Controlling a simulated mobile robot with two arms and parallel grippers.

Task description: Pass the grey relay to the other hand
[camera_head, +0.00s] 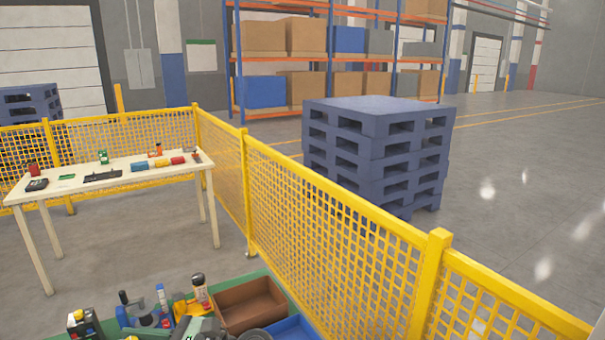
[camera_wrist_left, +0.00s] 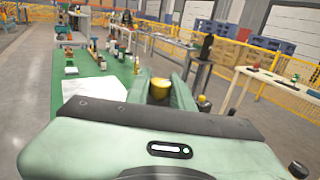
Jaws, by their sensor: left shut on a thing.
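In the left wrist view my left gripper (camera_wrist_left: 160,87) points away over the floor beside a green-topped bench, with its two pale green fingers apart. A rounded yellow thing with a dark lower part (camera_wrist_left: 159,88) shows between the fingers, and the gripper is shut on it. Its lower side is hidden by the gripper body. I cannot make out a grey relay for sure in either view. My right gripper is in neither view.
A green bench (camera_wrist_left: 85,90) carries several small things. In the head view an empty brown bin (camera_head: 250,304) and a blue bin (camera_head: 292,329) stand at the bottom. A yellow mesh fence (camera_head: 330,235) runs behind, with a cream table (camera_head: 120,168) at left.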

